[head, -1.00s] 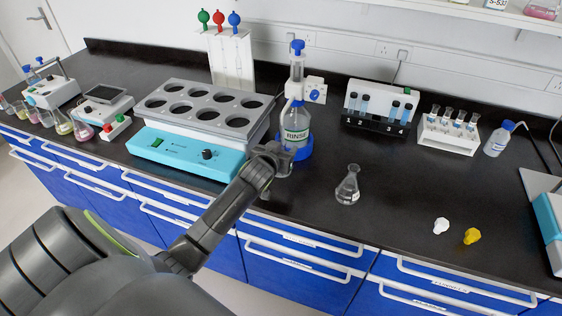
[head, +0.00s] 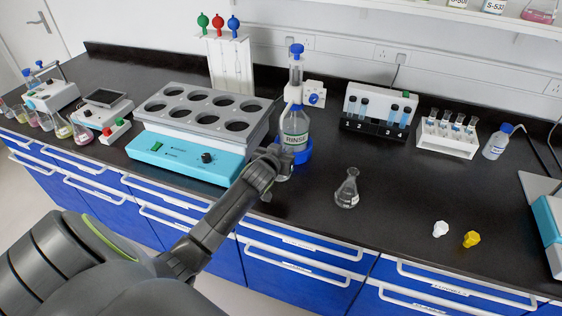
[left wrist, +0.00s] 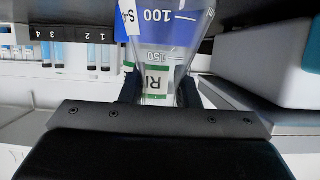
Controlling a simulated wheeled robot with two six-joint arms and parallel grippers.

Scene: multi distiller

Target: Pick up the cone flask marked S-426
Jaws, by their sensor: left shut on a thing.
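My left gripper (head: 272,164) is in front of the rinse bottle (head: 296,128). In the left wrist view the gripper (left wrist: 160,92) is shut on a clear cone flask (left wrist: 170,30) with graduation marks. A white label on it shows "S-" and part of a 4; the rest is cut off. The rinse bottle's label shows through the glass. In the head view the held flask is mostly hidden by the gripper. Another clear cone flask (head: 347,188) stands upright to the right; its label is too small to read. My right gripper is not in view.
An eight-hole teal bath (head: 190,160) stands just left of my gripper. Tube racks (head: 375,125) and a white rack (head: 447,148) stand at the back. A white stopper (head: 440,229) and a yellow stopper (head: 471,239) lie at the front right. The bench between is clear.

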